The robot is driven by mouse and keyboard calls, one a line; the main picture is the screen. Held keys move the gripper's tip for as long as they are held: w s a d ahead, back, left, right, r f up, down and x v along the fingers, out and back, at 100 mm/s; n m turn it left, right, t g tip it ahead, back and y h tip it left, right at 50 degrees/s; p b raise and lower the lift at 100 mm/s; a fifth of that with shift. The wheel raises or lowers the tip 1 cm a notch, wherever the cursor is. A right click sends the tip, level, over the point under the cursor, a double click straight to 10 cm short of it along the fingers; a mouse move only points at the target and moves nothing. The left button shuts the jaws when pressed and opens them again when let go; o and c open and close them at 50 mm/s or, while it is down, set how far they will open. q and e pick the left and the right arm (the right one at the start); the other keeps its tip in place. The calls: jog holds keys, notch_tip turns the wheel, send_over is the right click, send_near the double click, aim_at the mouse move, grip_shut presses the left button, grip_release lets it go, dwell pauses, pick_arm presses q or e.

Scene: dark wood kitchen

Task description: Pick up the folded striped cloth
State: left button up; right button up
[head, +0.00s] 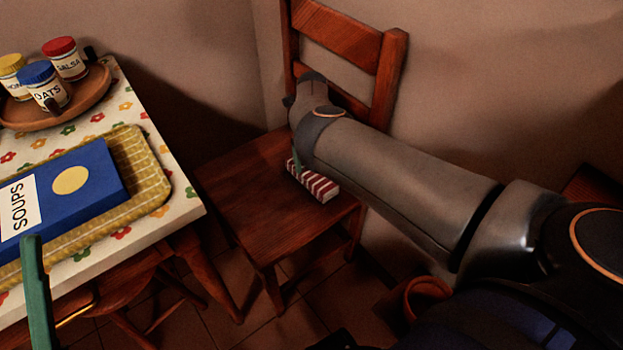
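The folded striped cloth (320,186), red and white, lies on the seat of the wooden chair (238,194). My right arm reaches across from the right, and its wrist hangs over the seat. A green finger of my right gripper (297,166) shows at the cloth's left end. The rest of that gripper is hidden behind the wrist and forearm, so I cannot tell whether it grips the cloth. A green bar, seemingly a finger of my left gripper (35,292), shows at the lower left, in front of the table; its other finger is not visible.
A table with a flowered cloth (186,208) stands at left. It bears a yellow woven tray (150,165) with a blue SOUPS box (90,178), and a round brown tray (98,88) with jars. The chair back (388,80) rises behind my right wrist. An orange pot (425,292) stands low at right.

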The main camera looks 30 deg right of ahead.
aim_at(323, 189)
jog(key=f+b, duration=0.1)
jog(key=f, duration=0.2)
jog(key=f+b, duration=0.2)
jog(key=f, duration=0.1)
jog(key=shift+s+a, duration=0.15)
jog(key=shift+a, duration=0.05)
pick_arm(q)
notch_tip(323, 189, down, 3)
jog(key=shift+w+d+n, duration=0.1)
jog(key=shift+d+n, duration=0.05)
jog(key=shift+n, duration=0.25)
pick_arm(e)
jog(key=shift+r, duration=0.15)
jog(key=c, duration=1.3)
jog(key=shift+r, duration=0.1)
